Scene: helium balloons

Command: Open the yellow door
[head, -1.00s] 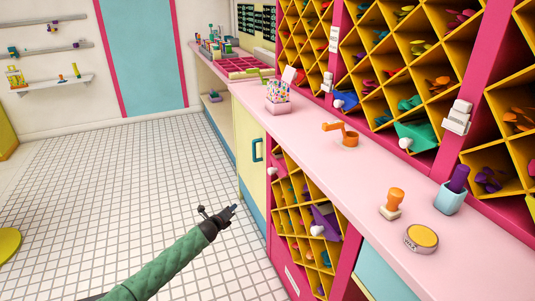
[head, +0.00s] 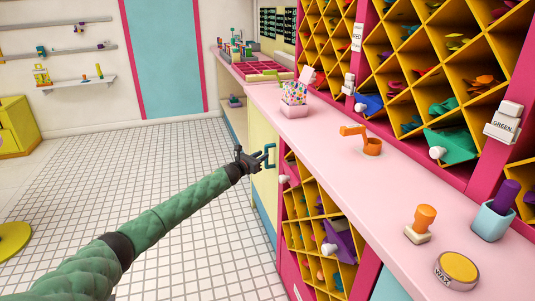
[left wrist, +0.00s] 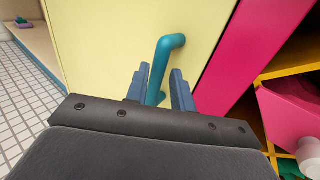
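The pale yellow door (head: 262,138) is on the front of the counter and looks shut. It carries a teal bar handle (head: 271,156). In the left wrist view the yellow door (left wrist: 105,40) fills the middle, and the teal handle (left wrist: 168,45) stands out from it near its right edge. My left gripper (head: 257,161) is at the handle. In the left wrist view its two blue-grey fingers (left wrist: 160,85) are apart, one on each side of the handle, and do not look closed on it. My right gripper is not in view.
A pink counter (head: 335,140) runs above the door, with an orange tape holder (head: 368,143) and other items on it. Yellow lattice shelving (head: 318,215) in a magenta frame is right of the door. Tiled floor (head: 150,165) lies open to the left.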

